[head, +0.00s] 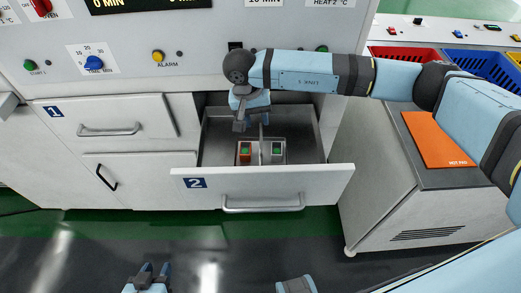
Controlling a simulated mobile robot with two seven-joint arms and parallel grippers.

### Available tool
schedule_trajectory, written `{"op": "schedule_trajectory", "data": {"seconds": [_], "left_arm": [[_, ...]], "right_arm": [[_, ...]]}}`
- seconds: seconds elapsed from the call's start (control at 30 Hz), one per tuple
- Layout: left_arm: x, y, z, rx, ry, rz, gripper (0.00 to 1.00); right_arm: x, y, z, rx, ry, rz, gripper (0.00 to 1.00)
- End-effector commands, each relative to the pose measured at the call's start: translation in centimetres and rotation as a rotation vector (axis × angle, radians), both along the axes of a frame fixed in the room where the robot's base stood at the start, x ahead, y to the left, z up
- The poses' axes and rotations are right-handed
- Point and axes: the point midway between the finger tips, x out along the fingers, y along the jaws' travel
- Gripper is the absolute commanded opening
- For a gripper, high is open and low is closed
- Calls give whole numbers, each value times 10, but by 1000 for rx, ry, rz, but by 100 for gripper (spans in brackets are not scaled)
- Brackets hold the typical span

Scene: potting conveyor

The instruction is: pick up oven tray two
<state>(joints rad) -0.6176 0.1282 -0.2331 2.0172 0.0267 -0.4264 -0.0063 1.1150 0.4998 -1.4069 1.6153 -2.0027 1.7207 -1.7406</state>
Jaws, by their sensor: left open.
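A white drawer marked 2 (262,182) is pulled open. Inside it is a grey metal interior with a thin divider. An orange block with a green top (245,152) and a grey block with a green top (278,150) sit side by side, either side of the divider. I cannot tell which part is the oven tray itself. My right gripper (239,124) points down over the left rear of the drawer, above the blocks; its fingers are dark and their gap is unclear. My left gripper (155,268) is open and empty, low at the bottom of the view, in front of the drawer.
Drawer 1 (105,119) is shut at left. The control panel with an alarm button (158,56) rises behind the open drawer. At right, a cabinet top holds an orange hot pad (438,139), with red (405,54) and blue (485,63) bins behind. Floor in front is clear.

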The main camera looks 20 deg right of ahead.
Motion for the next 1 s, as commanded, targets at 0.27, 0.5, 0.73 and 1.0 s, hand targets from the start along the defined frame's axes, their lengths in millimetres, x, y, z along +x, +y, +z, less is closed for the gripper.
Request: {"op": "schedule_trajectory", "data": {"seconds": [0.27, 0.5, 0.73, 1.0], "left_arm": [[3, -1, 4, 1, -9, -3, 43], [5, 0, 11, 4, -16, -5, 43], [4, 1, 13, 9, -20, -7, 43], [4, 1, 12, 9, -18, -7, 43]], "right_arm": [[-1, -6, -29, 0, -1, -1, 38], [-4, -8, -51, 0, 2, -1, 38], [-5, -12, -80, 0, 0, 0, 38], [-5, -13, -81, 1, -1, 0, 22]]}}
